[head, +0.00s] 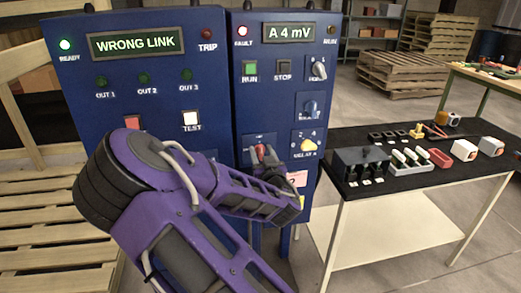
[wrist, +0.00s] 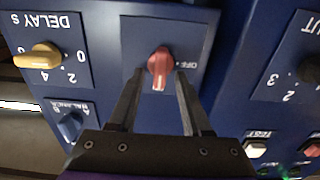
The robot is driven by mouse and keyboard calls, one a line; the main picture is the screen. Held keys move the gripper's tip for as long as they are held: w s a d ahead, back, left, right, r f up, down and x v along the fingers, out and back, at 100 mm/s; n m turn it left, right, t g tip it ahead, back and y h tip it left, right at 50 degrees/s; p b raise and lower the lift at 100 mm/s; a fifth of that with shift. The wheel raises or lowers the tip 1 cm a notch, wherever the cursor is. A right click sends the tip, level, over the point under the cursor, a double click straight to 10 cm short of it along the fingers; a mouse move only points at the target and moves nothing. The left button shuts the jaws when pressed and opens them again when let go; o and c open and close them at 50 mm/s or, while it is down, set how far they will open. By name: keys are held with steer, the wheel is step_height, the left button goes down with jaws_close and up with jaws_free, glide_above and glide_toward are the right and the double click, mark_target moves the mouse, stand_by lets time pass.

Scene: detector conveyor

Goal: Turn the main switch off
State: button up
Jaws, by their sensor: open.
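The main switch is a red rotary knob (wrist: 160,62) on a dark blue plate. Its white mark points to the bottom of the wrist view, while the OFF label (wrist: 193,62) is to the knob's right there. In the head view the red knob (head: 260,149) shows low on the right-hand cabinet, partly hidden by my arm. My gripper (wrist: 160,75) is open, its two fingers on either side of the knob, with a visible gap on each side. In the head view my gripper (head: 264,163) is at the switch, its fingertips hard to make out.
A yellow delay knob (wrist: 38,57) and a blue knob (wrist: 69,126) lie left of the switch in the wrist view. A white TEST button (wrist: 256,149) is at lower right. A black-topped table (head: 440,180) with small parts stands right of the cabinets.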

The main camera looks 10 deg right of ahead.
jaws_close()
